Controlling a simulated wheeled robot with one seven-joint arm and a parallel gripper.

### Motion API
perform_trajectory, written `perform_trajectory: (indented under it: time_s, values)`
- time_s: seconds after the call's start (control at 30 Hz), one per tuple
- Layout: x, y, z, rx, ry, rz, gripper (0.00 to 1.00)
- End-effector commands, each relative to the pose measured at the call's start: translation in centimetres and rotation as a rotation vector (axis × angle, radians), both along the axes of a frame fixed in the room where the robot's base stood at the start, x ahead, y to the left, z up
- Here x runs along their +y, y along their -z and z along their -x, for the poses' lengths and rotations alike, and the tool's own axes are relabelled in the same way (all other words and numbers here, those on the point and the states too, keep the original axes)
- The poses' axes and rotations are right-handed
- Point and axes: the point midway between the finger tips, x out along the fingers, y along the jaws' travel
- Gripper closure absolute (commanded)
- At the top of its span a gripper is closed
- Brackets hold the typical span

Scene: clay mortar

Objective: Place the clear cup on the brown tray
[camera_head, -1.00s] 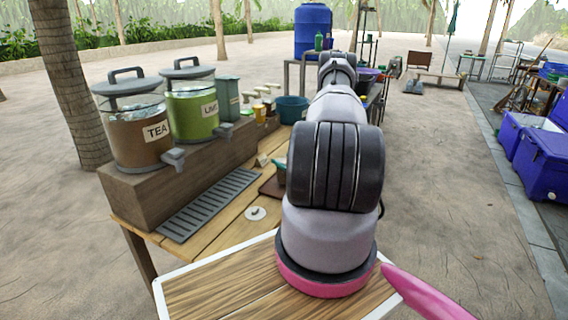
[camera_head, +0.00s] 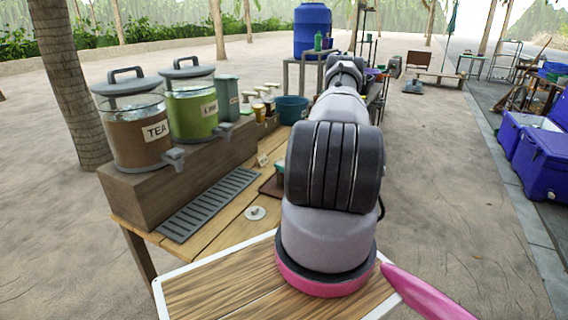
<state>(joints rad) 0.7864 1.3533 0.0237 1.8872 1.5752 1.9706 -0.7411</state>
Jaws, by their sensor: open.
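The brown tray (camera_head: 269,188) lies on the wooden table, just left of my arm, which hides its right part. A small teal item (camera_head: 280,167) shows at the tray's far side, partly behind my arm. I cannot make out the clear cup; it may be hidden behind the arm. My arm reaches forward over the right side of the table. My gripper is hidden behind the arm's links, so its fingers do not show.
A brown drink dispenser (camera_head: 140,135) and a green one (camera_head: 192,108) stand on a wooden stand at left. A slotted drip mat (camera_head: 210,205), a white disc (camera_head: 255,213) and a teal tub (camera_head: 291,108) are on the table. Blue coolers (camera_head: 541,163) stand at far right.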

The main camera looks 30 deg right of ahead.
Motion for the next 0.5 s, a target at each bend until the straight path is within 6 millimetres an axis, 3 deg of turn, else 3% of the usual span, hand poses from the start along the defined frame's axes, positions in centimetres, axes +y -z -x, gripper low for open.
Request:
perform_trajectory:
  time_s: [0.1, 0.3, 0.5]
  values:
    - [-0.6, 0.0, 2.8, 0.002, 0.006, -0.004, 0.00]
    - [-1.0, 0.0, 6.7, 0.000, 0.004, -0.003, 0.00]
    - [-1.2, 0.0, 8.7, 0.000, 0.001, -0.001, 0.00]
